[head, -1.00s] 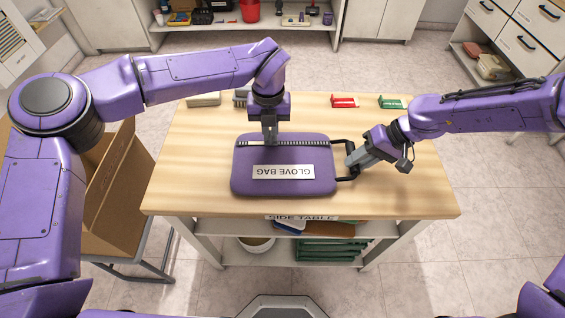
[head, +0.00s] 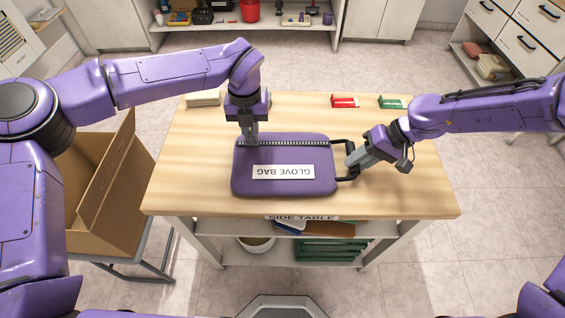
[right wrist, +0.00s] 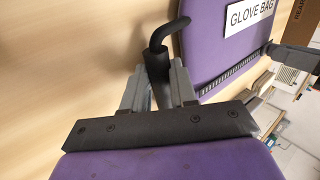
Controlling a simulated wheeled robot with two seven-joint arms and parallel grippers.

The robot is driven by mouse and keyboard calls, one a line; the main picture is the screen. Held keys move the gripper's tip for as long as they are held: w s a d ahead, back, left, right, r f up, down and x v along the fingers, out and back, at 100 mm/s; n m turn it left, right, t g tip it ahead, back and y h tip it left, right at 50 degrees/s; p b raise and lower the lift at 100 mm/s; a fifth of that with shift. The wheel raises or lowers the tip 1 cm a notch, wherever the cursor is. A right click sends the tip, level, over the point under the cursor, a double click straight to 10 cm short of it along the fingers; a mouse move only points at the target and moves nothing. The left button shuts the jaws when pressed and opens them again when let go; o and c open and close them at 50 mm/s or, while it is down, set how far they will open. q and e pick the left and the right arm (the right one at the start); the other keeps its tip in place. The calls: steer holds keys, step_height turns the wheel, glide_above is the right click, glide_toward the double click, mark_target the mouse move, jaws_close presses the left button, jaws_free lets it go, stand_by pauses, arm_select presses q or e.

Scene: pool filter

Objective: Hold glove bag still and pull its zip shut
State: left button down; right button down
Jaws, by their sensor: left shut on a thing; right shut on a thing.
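The purple glove bag (head: 284,188) lies flat on the side table with its white label facing up. Its zip (head: 290,142) runs along the bag's far edge. My left gripper (head: 250,140) points down at the left end of the zip and is shut on the zip's pull, which its fingers hide. My right gripper (head: 354,160) is shut on the black handle (head: 342,144) at the bag's right side. The right wrist view shows the fingers (right wrist: 160,90) closed around the dark handle bar (right wrist: 157,50), with the bag (right wrist: 225,40) beyond.
The side table (head: 400,195) has a red-and-white box (head: 344,101), a green-and-white box (head: 391,102) and a beige item (head: 204,98) along its far edge. A cardboard box (head: 105,200) stands left of the table. The table's near right area is clear.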

arm_select(q)
steer(key=shift+a, duration=0.5)
steer(key=c, duration=1.2)
jaws_free()
steer(key=shift+o, duration=0.2)
steer(key=shift+r, duration=0.1)
arm_select(e)
steer(key=c, duration=0.8)
jaws_free()
arm_select(q)
step_height(320, 180, up, 6)
steer(key=shift+f, duration=0.1)
arm_select(e)
steer(key=shift+r, duration=0.1)
